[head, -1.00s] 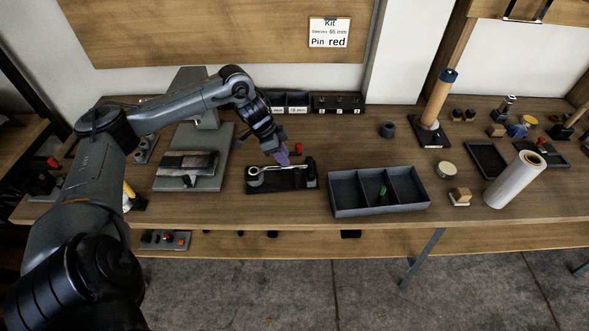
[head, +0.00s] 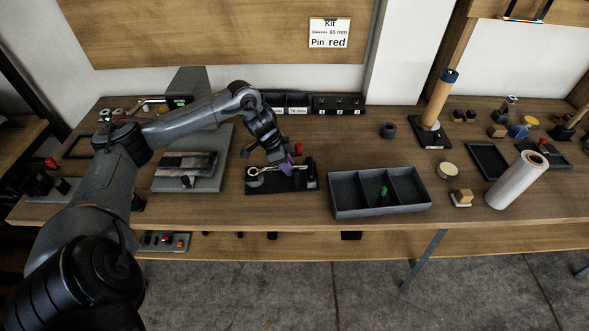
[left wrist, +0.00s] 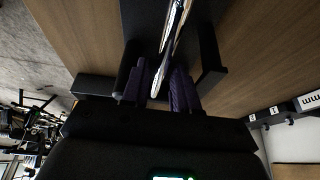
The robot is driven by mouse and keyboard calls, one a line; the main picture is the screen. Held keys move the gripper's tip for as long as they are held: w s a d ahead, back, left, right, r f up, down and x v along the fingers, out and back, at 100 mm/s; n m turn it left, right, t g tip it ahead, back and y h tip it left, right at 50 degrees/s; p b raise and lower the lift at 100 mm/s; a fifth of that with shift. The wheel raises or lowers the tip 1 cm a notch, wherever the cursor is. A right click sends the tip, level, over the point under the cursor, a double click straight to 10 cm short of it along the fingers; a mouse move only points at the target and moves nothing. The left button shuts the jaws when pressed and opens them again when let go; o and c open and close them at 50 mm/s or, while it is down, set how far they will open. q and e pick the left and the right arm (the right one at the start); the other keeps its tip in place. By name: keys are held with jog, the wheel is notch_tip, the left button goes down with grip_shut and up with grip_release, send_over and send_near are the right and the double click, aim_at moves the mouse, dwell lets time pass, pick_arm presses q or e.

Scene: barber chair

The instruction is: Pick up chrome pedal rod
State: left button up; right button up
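The chrome pedal rod (head: 268,168) lies across a black holder (head: 260,185) on the bench, with a ring-shaped end at the left. My left gripper (head: 287,167) has purple fingertips and is down at the right part of the rod. In the left wrist view the shiny rod (left wrist: 172,35) runs between the two purple fingers of my left gripper (left wrist: 161,88). The fingers stand apart, one on each side of the rod, and it does not look clamped. The fingers hide part of the rod in the head view. My right gripper is not in view.
A grey divided tray (head: 345,206) with a green item stands right of the holder. A black upright post (head: 310,168) rises at the holder's right end. A grey plate fixture (head: 210,180) is to the left. Labelled bins (head: 290,104) stand behind.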

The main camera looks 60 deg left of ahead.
pick_arm(q)
jog(key=shift+f+p, duration=0.25)
jog(key=shift+p, duration=0.05)
dwell(0.4)
grip_shut()
